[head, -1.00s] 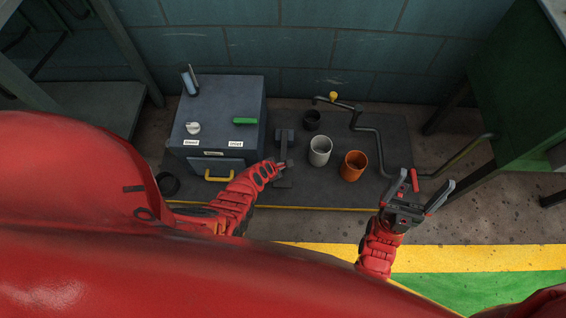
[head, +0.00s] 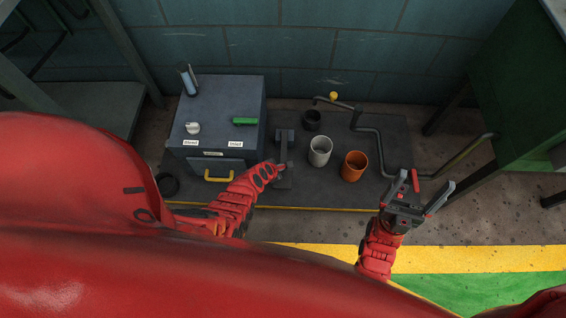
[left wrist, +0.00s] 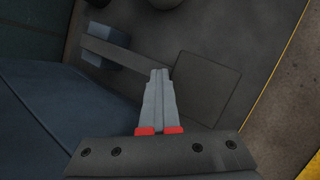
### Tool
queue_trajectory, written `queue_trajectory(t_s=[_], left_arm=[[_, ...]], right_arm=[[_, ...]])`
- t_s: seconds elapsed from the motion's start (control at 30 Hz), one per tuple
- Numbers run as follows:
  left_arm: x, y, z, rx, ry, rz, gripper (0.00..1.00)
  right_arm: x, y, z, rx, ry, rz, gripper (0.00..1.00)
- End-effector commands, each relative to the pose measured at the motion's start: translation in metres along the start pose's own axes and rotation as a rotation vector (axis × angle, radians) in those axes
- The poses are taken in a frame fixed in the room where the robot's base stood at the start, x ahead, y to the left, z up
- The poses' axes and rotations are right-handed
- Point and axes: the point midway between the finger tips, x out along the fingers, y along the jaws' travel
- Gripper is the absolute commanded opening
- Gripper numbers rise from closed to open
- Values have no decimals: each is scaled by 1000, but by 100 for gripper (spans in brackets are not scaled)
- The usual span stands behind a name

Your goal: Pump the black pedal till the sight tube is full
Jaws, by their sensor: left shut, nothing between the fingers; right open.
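The black pedal (head: 285,179) is on the dark mat, to the right of the blue-grey box (head: 252,97). In the left wrist view its square plate (left wrist: 206,88) joins a bar that runs to a hinge block (left wrist: 106,45). My left gripper (head: 281,167) is shut and empty at the pedal; in the left wrist view its fingertips (left wrist: 159,73) overlap the plate's near edge. I cannot tell whether they touch. The sight tube (head: 188,82) stands on the box's back left corner with blue in it; its exact level is too small to read. My right gripper (head: 420,196) is open and empty.
A grey-white cup (head: 320,150), an orange cup (head: 354,165) and a black cup (head: 311,120) stand right of the pedal. The box carries a white knob (head: 192,128), a green handle (head: 245,121) and a yellow handle (head: 219,177).

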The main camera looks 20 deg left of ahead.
Motion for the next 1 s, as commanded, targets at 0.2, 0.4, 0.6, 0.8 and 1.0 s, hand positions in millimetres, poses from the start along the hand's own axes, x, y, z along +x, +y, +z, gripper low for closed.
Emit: queue_trajectory(t_s=[0.2,0.4,0.6,0.8,1.0], left_arm=[[0,-15,-6,-2,9,-31,0],[-9,-11,0,-2,9,-32,0],[-18,-5,7,-3,7,-32,0],[-26,1,14,-2,6,-31,0],[-35,7,20,-3,6,-30,0]], right_arm=[[1,0,0,0,0,0,88],[12,1,-2,0,0,0,88],[24,1,-4,0,0,0,88],[36,2,-6,0,0,0,88],[48,2,-8,0,0,0,88]])
